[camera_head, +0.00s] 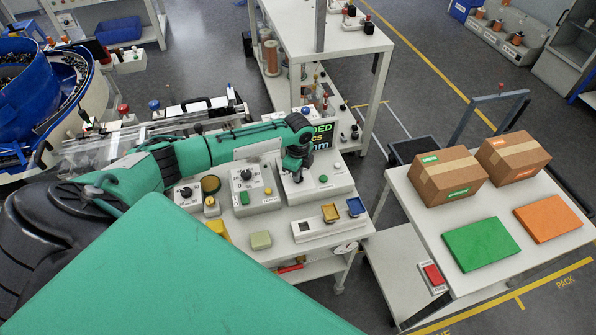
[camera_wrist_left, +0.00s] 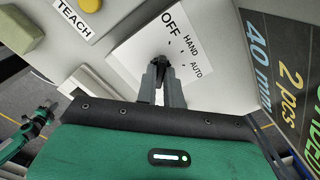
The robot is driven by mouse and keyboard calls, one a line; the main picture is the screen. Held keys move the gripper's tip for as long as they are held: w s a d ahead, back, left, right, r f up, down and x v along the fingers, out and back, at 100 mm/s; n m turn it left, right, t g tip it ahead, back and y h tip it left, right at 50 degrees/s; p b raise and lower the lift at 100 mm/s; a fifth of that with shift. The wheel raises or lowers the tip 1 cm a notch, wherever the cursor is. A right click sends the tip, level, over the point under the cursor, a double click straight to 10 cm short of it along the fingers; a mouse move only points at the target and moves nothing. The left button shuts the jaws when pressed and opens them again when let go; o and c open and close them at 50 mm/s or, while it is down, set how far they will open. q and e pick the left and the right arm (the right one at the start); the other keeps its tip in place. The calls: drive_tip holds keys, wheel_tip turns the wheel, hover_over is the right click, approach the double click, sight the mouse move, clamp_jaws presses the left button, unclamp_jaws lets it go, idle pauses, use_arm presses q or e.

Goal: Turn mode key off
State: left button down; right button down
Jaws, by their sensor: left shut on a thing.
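The mode key (camera_wrist_left: 159,60) is a small dark piece on a white plate (camera_wrist_left: 130,58) marked OFF, HAND and AUTO in the left wrist view. My left gripper (camera_wrist_left: 161,74) is shut on it, one grey finger on each side. The fingers hide most of the key, and I cannot tell which mark it points at. In the head view my left gripper (camera_head: 297,174) reaches down onto the switch plate (camera_head: 314,190) at the back right of the white control bench.
A dial box (camera_head: 250,187) stands left of the switch plate. A dark display (camera_head: 322,140) stands close behind it. A table with cartons (camera_head: 447,176) stands to the right across a gap.

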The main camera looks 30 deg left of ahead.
idle(0.3)
use_arm(q)
drive_tip(key=c, duration=1.5)
unclamp_jaws()
wheel_tip(320, 180, up, 14)
drive_tip(key=b, duration=0.3)
drive_tip(key=shift+a+b, duration=0.1)
drive_tip(key=shift+b, duration=0.2)
drive_tip(key=shift+f, duration=0.1)
